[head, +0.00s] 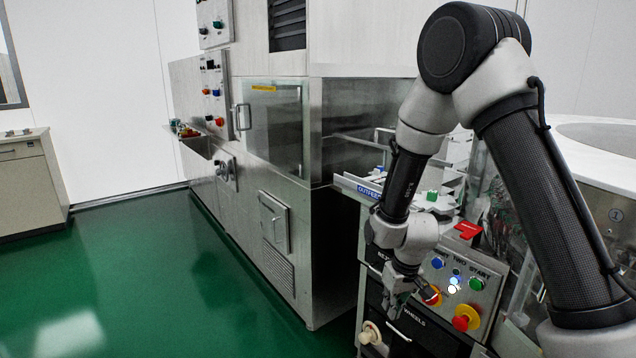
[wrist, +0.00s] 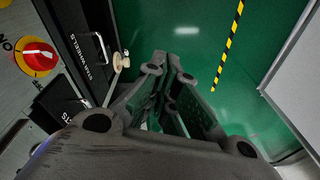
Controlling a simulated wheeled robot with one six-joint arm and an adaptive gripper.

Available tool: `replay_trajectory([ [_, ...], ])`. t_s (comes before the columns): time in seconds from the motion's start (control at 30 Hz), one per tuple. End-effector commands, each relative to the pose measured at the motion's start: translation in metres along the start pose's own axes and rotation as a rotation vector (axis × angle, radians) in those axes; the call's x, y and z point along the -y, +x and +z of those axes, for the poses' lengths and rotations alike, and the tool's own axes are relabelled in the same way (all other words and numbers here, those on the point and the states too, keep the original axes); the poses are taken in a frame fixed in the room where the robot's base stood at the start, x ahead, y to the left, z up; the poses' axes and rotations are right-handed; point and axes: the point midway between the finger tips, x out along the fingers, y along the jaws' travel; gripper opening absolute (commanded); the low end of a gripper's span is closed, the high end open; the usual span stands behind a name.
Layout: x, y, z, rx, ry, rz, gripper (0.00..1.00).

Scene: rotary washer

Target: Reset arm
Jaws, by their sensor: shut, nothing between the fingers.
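My arm reaches down in front of the machine's control panel in the head view. My gripper (head: 388,304) hangs low beside the left edge of that panel, above the dark drawers. In the wrist view my gripper (wrist: 172,62) points out over the green floor, with its fingertips close together and nothing between them. The control panel (head: 486,290) carries blue, green, red and yellow buttons, and one of them glows white. A red rotary switch (wrist: 36,57) on a yellow plate shows at the left of the wrist view.
Dark drawers labelled WHEELS (head: 415,335) sit below the panel, with a pale round knob (head: 370,333) at their left. The steel washer cabinet (head: 270,170) stands left of my arm. The green floor (head: 150,270) is clear. A beige cabinet (head: 28,190) stands far left.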

Motion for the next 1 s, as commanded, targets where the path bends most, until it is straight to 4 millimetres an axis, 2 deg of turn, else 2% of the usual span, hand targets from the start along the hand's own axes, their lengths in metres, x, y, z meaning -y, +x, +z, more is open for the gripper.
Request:
replay_trajectory([
  [0.03,-0.004,-0.032,0.012,0.033,0.021,-0.013,0.0],
  [0.2,-0.019,-0.126,0.066,0.149,0.087,-0.026,0.0],
  [0.4,-0.04,-0.22,0.132,0.189,0.155,0.004,0.0],
  [0.5,-0.05,-0.258,0.162,0.161,0.184,0.028,0.0],
  [0.6,-0.058,-0.289,0.186,0.091,0.205,0.055,0.0],
  [0.8,-0.069,-0.335,0.208,-0.122,0.26,0.101,0.0],
  [1.0,-0.074,-0.359,0.216,-0.236,0.297,0.126,0.0],
])
